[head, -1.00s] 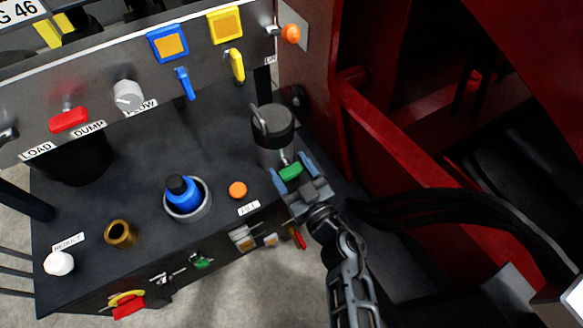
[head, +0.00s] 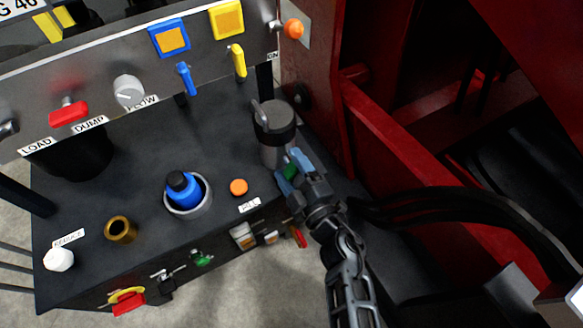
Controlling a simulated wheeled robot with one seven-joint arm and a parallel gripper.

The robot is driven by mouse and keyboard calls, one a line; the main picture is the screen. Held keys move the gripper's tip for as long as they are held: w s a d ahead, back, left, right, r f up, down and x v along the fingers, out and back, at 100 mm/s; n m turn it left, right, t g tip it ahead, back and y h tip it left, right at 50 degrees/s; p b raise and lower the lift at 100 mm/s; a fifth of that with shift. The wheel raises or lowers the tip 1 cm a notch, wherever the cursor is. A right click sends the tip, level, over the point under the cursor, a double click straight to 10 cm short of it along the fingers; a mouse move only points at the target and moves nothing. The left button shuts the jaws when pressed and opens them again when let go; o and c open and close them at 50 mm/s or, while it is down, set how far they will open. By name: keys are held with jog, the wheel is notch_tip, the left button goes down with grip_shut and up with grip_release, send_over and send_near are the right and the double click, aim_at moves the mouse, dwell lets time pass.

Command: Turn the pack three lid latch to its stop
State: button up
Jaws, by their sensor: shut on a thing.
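A grey canister (head: 276,151) with a dark band and a lid with an upright grey handle stands at the right end of the dark bench. A small green piece, which looks like the latch (head: 290,173), is at the canister's lower front. My gripper (head: 292,171) is shut on this green piece, with a blue-grey finger on each side of it. The fingers hide part of the latch and the canister's lower front. I cannot tell how near the latch is to its stop.
A red wall (head: 365,130) rises close on the right, with black hoses (head: 450,207) below. A panel (head: 205,75) with switches runs behind.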

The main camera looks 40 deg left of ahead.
jog(key=n, duration=0.2)
jog(key=n+b, duration=0.1)
jog(key=n, duration=0.2)
jog(key=shift+f+n, duration=0.25)
jog(key=shift+n, duration=0.05)
dwell(0.5)
jog(key=o, duration=1)
jog(key=shift+b, duration=0.3)
jog(key=shift+c, duration=0.2)
